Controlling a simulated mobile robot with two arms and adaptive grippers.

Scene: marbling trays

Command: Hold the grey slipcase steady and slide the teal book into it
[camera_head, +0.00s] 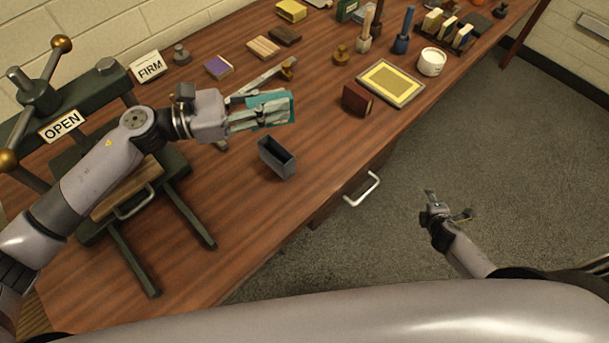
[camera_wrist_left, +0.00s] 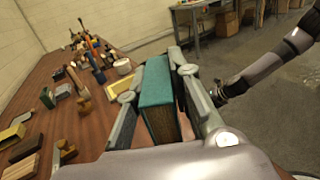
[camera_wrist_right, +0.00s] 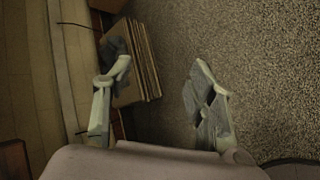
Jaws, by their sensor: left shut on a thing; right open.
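The teal book (camera_head: 280,108) is held above the table by my left gripper (camera_head: 262,116), whose fingers are shut on it. In the left wrist view the teal book (camera_wrist_left: 156,90) sits upright between both fingers, spine side up. The grey slipcase (camera_head: 277,158) stands on the table just in front of and below the held book. Its open dark mouth shows from above, and no gripper touches it. My right gripper (camera_head: 447,208) is open and empty, out over the floor beyond the table's front edge. In the right wrist view nothing lies between its fingers.
A green press (camera_head: 90,100) with OPEN and FIRM signs stands at the left. A drawer handle (camera_head: 362,190) juts from the front. The table near the slipcase is clear.

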